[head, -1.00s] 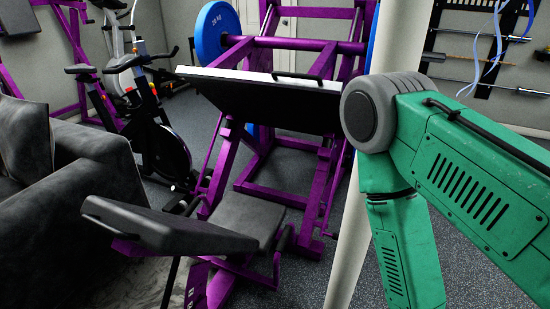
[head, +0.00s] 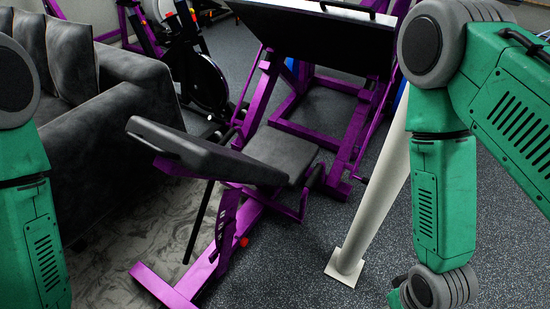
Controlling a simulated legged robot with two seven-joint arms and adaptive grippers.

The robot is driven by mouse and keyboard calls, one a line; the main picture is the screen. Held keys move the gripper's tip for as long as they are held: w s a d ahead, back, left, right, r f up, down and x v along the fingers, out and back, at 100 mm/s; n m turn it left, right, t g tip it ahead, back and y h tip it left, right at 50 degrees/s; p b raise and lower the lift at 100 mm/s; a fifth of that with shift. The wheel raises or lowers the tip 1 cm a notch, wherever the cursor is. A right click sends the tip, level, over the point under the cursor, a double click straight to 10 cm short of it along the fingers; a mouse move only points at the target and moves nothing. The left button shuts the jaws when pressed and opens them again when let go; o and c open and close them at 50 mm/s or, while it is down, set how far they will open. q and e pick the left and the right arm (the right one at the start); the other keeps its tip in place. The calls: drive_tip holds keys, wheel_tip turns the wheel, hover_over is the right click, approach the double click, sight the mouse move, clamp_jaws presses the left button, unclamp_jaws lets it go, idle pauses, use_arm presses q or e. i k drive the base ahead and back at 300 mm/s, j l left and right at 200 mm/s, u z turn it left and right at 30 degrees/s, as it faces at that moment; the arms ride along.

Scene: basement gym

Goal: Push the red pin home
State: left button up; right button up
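A small red pin (head: 244,242) shows on the lower purple frame of the leg press, at the foot of the upright below the seat. It is too small to tell how deep it sits. The leg press has a black backrest (head: 205,152), a dark seat (head: 279,154) and a purple base foot (head: 165,286). My green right arm comes down at the right and my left arm stands at the left edge, both apart from the machine. Neither gripper's fingertips can be seen.
A white post (head: 373,205) with a square base plate stands right of the leg press. A dark grey sofa (head: 105,115) is at the left, on a patterned rug (head: 125,240). An exercise bike (head: 195,65) stands behind. The speckled floor (head: 290,265) in front is clear.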

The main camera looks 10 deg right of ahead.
sight(243, 242)
drive_tip(key=l, duration=0.9)
drive_tip(key=i+l, duration=0.35)
drive_tip(key=l, duration=0.15)
